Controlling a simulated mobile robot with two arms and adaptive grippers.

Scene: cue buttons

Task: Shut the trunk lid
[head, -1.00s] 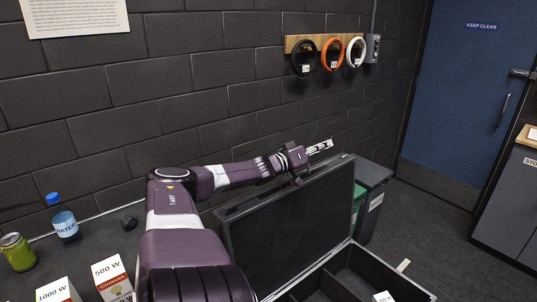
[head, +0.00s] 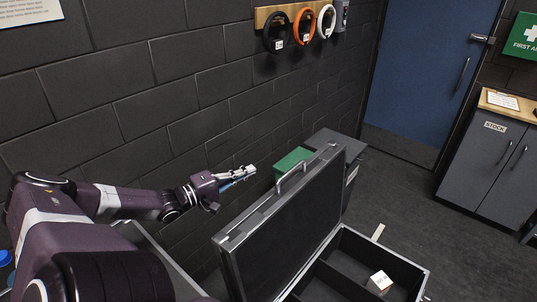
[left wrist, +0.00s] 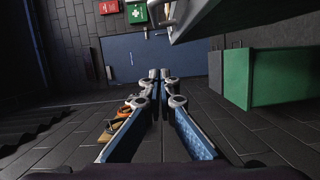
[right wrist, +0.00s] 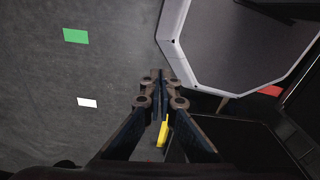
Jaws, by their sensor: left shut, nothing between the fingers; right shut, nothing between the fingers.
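The trunk lid (head: 290,222) stands open and upright, a dark panel with a light metal rim and a handle on its top edge. The trunk's lower part (head: 420,291) lies open to its right, with dark compartments. My left gripper (head: 250,172) is shut and empty, on the wall side of the lid and apart from it. In the left wrist view its closed fingers (left wrist: 160,75) show below a grey edge that looks like the lid (left wrist: 205,18). My right gripper (right wrist: 160,76) is shut and empty in the right wrist view, and is outside the head view.
A small white box (head: 379,282) sits in the trunk. A green bin (head: 293,160) and a grey bin (head: 349,160) stand behind the lid. The brick wall (head: 170,110) runs close along my left arm. Floor is clear toward the blue door (head: 425,80).

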